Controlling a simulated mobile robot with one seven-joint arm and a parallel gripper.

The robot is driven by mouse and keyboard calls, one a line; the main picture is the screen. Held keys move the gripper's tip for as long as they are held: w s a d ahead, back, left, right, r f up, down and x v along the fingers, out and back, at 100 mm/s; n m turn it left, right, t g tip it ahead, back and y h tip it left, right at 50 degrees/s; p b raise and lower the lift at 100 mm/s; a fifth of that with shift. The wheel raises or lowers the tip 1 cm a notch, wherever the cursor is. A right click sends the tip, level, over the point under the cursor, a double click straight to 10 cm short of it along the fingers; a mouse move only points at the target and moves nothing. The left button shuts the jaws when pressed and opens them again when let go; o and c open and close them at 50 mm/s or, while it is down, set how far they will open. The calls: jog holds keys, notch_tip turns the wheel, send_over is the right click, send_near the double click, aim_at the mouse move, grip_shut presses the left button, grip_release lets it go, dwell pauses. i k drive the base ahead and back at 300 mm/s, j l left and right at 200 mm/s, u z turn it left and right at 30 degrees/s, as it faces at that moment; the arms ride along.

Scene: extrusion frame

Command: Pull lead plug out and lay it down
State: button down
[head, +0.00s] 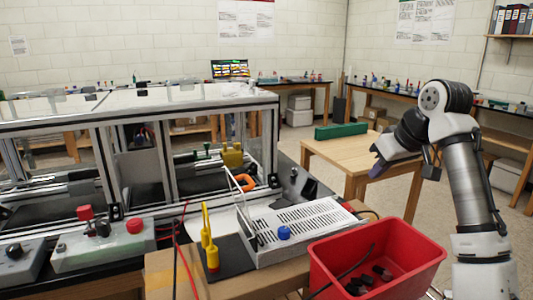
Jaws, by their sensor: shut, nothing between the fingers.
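My gripper (378,170) hangs at the end of my arm on the right side of the head view, in front of a wooden table. It is small in the picture, shut and empty, well apart from the bench equipment. A white vented box (305,225) with a blue knob sits on the front bench. A red and a black lead (176,255) run down over the bench edge at left of centre. A dark cable (368,212) shows at the box's right end. I cannot make out for certain which part is the lead plug, or its socket.
A red bin (415,252) with dark pieces stands right of the box. A yellow upright item (208,240) stands on a dark pad. The extrusion frame (110,170) fills the left. A wooden table (355,150) holds a green block (341,131); its near surface is clear.

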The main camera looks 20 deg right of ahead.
aim_at(213, 262)
jog(key=k+l, duration=0.15)
jog(key=k, duration=0.85)
